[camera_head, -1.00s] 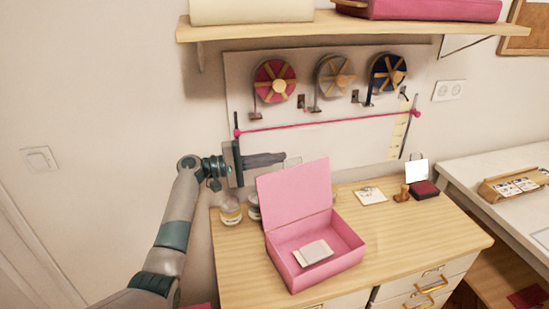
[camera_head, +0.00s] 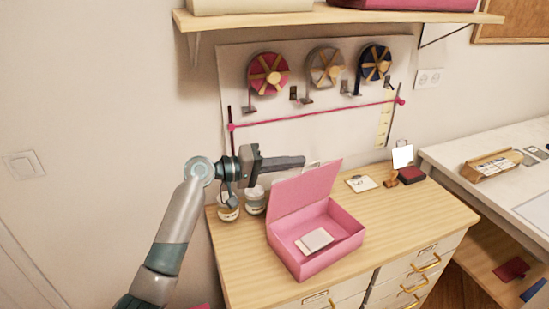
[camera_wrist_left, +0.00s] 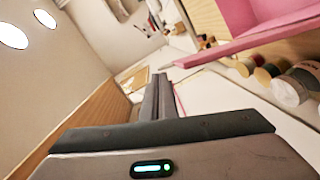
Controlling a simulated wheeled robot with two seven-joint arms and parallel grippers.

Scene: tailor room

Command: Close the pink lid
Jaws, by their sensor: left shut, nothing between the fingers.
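The pink box (camera_head: 345,252) stands on the wooden cabinet top, with a white packet (camera_head: 314,241) inside it. Its pink lid (camera_head: 302,192) is open and stands up at the back left, leaning slightly backward. My left gripper (camera_head: 302,162) is shut and empty, above and behind the lid's top edge, fingers pointing right. In the left wrist view the shut fingers (camera_wrist_left: 160,82) show in the middle, and the pink lid (camera_wrist_left: 240,42) lies at the upper right, apart from them. My right gripper is in neither view.
Jars (camera_head: 255,199) stand behind and left of the box. A notepad (camera_head: 361,183), a stamp (camera_head: 391,179) and a dark red pad (camera_head: 411,175) lie at the back right. A pegboard with spools (camera_head: 268,74) and a shelf (camera_head: 340,19) rise behind. The cabinet top (camera_head: 420,215) is clear on the right.

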